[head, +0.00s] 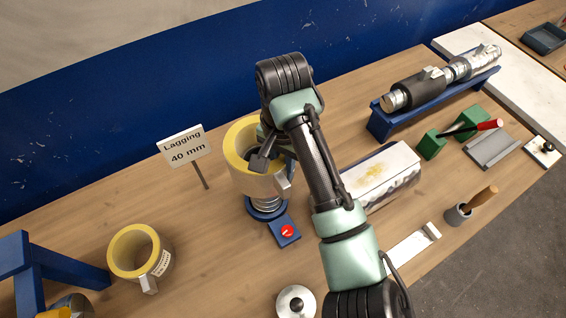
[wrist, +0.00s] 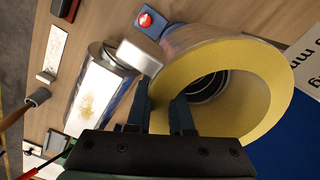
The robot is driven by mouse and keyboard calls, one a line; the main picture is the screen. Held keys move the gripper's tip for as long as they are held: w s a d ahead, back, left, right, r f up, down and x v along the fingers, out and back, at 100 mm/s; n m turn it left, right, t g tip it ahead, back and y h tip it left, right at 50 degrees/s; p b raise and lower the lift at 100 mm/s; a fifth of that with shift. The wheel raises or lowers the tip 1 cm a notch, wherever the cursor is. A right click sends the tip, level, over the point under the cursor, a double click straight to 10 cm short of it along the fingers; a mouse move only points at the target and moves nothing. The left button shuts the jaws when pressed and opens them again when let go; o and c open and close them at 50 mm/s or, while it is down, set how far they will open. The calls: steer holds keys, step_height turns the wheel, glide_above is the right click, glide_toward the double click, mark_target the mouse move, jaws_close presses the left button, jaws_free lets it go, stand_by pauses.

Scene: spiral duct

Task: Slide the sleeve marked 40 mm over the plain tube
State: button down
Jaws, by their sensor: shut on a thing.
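A silver-skinned sleeve with a thick yellow wall (head: 237,160) sits over the upright spiral tube (head: 266,203), whose lower ribs show beneath it above a blue base. My gripper (head: 264,158) is shut on the sleeve's wall at its top rim. In the wrist view the gripper fingers (wrist: 166,115) straddle the yellow wall of the sleeve (wrist: 255,85), and dark rings show inside its bore. How far the tube reaches inside is partly hidden. A sign reading "Lagging 40 mm" (head: 183,146) stands at the left. A second yellow-walled sleeve (head: 118,255) with a small label stands front left.
The base has a red button (head: 287,231). A foil-wrapped block (head: 385,177) lies right of the tube, near my arm. A dark-wrapped pipe on a blue stand (head: 420,92) is at the back right. A round lidded item (head: 295,302) is in front. Bench is clear between the sleeves.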

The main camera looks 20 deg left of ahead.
steer(key=shift+f, duration=0.35)
steer(key=c, duration=0.8)
jaws_free()
steer(key=shift+s+r, duration=0.1)
steer(key=shift+c, duration=0.2)
steer(key=shift+o, duration=0.6)
steer(key=shift+s, duration=0.1)
step_height(320, 180, up, 13)
steer(key=shift+d+r+p, duration=0.1)
steer(key=shift+p, duration=1.05)
